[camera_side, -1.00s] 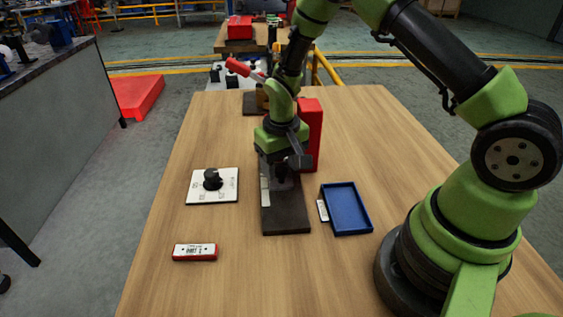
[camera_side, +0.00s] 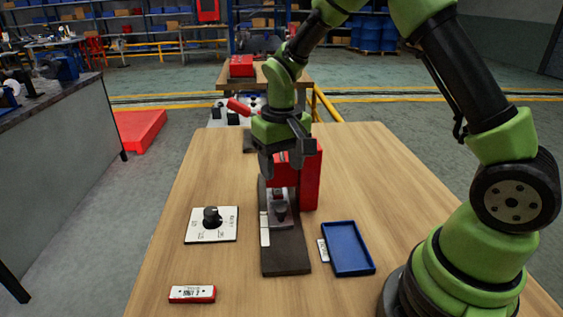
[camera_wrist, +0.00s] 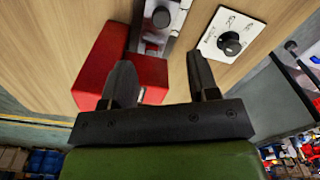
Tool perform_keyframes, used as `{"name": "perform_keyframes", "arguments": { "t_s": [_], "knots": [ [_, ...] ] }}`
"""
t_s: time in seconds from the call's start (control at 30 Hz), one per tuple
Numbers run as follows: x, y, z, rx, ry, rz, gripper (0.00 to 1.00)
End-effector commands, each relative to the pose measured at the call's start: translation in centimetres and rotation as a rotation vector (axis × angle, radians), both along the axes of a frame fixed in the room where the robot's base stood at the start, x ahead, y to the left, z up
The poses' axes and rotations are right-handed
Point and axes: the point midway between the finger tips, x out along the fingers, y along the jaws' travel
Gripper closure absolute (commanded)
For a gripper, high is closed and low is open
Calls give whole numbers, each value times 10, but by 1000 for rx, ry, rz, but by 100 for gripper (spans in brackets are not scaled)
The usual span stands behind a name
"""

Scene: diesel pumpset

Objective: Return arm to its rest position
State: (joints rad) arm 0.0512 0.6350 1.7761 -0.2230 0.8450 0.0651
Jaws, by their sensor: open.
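My gripper (camera_side: 282,160) is above the dark-based fixture (camera_side: 286,262) on the wooden table, in front of the red block (camera_side: 311,182). In the wrist view its two dark fingers (camera_wrist: 160,82) are spread apart with nothing held between them. The red block also shows in the wrist view (camera_wrist: 110,68), beside and partly behind the left finger. A metal part with a dark round knob (camera_wrist: 161,17) shows past the fingertips. My gripper hides the upper part of the fixture in the side view.
A white dial plate with a black knob (camera_side: 212,217) lies left of the fixture, and a blue tray (camera_side: 347,248) lies right. A red-and-white labelled block (camera_side: 192,294) is near the front left. A red-handled device (camera_side: 238,107) stands behind.

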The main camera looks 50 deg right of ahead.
Motion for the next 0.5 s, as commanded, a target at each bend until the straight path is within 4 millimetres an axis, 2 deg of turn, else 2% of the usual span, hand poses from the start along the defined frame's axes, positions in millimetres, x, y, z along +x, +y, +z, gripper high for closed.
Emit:
{"name": "perform_keyframes", "arguments": {
  "t_s": [0.07, 0.17, 0.33, 0.5],
  "knots": [
    [0, 0, 1, 0, -3, 0, 45],
    [-3, 2, 14, 5, -28, -3, 45],
    [-22, 10, 66, 28, -134, -13, 45],
    [-61, 20, 118, 63, -268, -22, 45]
  ]
}}
